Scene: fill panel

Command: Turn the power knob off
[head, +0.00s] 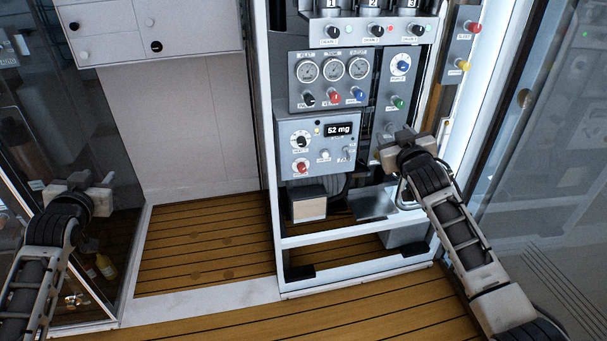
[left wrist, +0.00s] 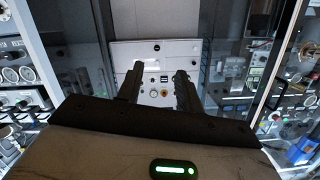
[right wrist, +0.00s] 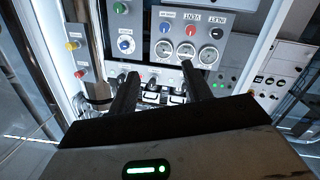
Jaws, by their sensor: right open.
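The control box with the "52 mg" display (head: 338,129) carries a dial with a black knob (head: 301,140), a red knob (head: 301,167) at its lower left, a pale knob (head: 324,155) and a small switch (head: 349,152). The labels are too small to read, so I cannot tell which is the power knob. My right gripper (head: 405,143) is right of this box, in front of the narrow side panel, apart from the knobs; its fingers are spread and empty in the right wrist view (right wrist: 160,78). My left gripper (head: 92,188) is far left, also open and empty in the left wrist view (left wrist: 160,72).
Above the box is a gauge panel (head: 333,76) with several coloured knobs. A narrow panel (head: 397,98) with blue and green knobs stands to its right. A white rack frame (head: 267,150) encloses the panels. Glass stands at both sides. The wooden floor (head: 200,250) ahead is clear.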

